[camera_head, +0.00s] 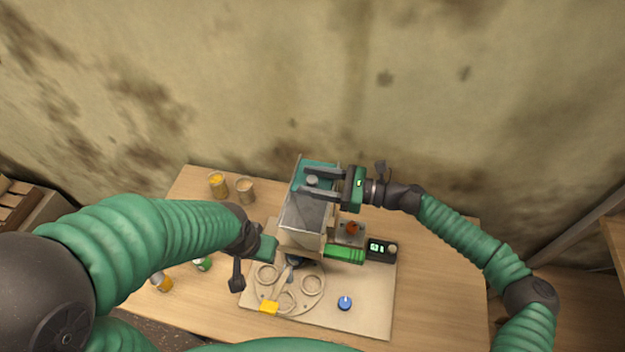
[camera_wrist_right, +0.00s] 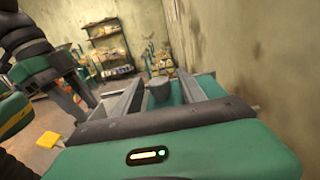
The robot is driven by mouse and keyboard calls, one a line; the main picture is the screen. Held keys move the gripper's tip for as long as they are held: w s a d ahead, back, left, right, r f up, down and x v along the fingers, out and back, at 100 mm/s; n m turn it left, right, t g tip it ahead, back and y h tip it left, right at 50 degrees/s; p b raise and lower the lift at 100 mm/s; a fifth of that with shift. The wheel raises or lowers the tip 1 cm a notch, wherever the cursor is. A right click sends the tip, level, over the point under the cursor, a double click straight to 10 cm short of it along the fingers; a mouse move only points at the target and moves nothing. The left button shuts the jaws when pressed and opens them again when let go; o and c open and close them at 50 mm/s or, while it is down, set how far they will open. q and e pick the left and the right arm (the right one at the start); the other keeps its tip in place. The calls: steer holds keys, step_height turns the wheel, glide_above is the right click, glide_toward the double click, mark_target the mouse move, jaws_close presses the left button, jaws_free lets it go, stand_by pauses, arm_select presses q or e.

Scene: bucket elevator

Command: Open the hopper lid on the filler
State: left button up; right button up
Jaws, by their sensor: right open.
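The filler's hopper (camera_head: 305,217) is a grey box above the round turntable (camera_head: 288,288). A teal lid panel (camera_head: 302,178) with a grey knob (camera_head: 312,180) shows at its back end. I cannot tell for sure how far the lid is tilted. My right gripper (camera_head: 318,181) reaches in from the right, with its two grey fingers apart on either side of the knob. In the right wrist view the knob (camera_wrist_right: 158,90) stands between the open fingers; contact is not clear. My left gripper (camera_head: 263,248) is beside the hopper's lower left; its fingers are hidden.
Two jars (camera_head: 218,184) stand at the table's back left. A control box (camera_head: 379,250) with a lit display and a blue knob (camera_head: 345,302) are on the right of the base board (camera_head: 375,315). The table (camera_head: 440,290) is clear at the right.

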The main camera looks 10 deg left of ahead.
steer(key=shift+d, duration=0.15)
steer(key=d+b, duration=0.3)
steer(key=d, duration=1.3)
steer(key=shift+d, duration=0.4)
steer(key=shift+a, duration=0.1)
